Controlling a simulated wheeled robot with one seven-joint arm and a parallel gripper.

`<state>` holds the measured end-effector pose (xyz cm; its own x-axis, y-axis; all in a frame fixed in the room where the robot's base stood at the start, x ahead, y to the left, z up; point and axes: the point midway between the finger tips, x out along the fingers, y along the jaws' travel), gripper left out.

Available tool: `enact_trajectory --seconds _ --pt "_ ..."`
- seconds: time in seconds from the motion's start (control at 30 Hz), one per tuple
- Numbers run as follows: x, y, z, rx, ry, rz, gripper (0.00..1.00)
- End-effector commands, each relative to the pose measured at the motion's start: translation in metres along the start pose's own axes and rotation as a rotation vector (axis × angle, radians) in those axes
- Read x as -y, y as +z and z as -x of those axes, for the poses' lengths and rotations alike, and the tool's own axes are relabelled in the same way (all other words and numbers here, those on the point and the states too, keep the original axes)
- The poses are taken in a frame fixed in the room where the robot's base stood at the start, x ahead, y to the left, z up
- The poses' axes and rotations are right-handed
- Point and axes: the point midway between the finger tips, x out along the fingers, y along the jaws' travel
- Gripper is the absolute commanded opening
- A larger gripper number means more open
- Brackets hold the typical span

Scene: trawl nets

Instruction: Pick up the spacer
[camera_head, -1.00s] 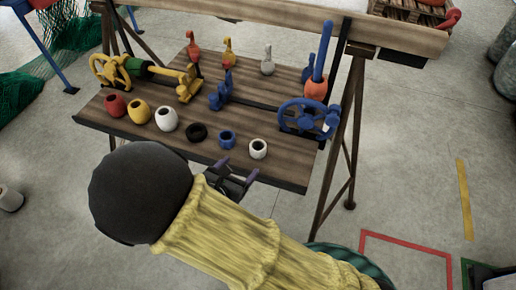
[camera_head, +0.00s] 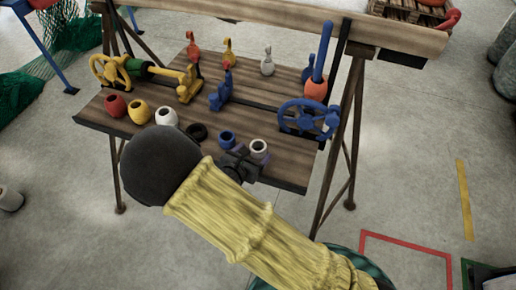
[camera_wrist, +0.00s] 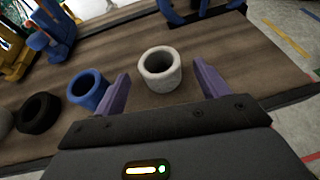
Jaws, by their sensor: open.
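A row of short hollow spacers stands along the front edge of the wooden bench. The white speckled spacer (camera_head: 259,151) at the right end of the row stands upright; it also shows in the wrist view (camera_wrist: 160,82). My gripper (camera_head: 250,157) is open at the bench's front edge. In the wrist view its two purple fingers (camera_wrist: 161,78) point forward with the white spacer in line with the gap between them, apart from both. A blue spacer (camera_wrist: 87,92) stands just left of the left finger. A black spacer (camera_wrist: 39,113) is farther left.
Red (camera_head: 115,107), yellow (camera_head: 138,113) and another white spacer (camera_head: 166,118) continue the row leftward. A blue handwheel (camera_head: 308,118) stands behind at right, near an orange float (camera_head: 316,89). Upright red, yellow and grey pieces stand at the back.

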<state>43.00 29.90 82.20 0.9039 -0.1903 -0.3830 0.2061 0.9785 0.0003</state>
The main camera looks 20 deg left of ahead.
Motion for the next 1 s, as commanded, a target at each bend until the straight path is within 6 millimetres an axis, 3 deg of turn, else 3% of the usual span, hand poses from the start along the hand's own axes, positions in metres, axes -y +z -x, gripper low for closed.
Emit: enact_trajectory --seconds 0.13,0.3,0.83,1.0 --pt "0.002 0.004 -0.024 0.001 -0.004 0.001 0.74" --pt "0.001 0.003 -0.039 0.001 -0.001 0.001 0.74" --pt "0.001 0.003 -0.040 0.001 0.000 0.001 0.74" --pt "0.001 0.003 -0.040 0.001 0.000 0.001 0.40"
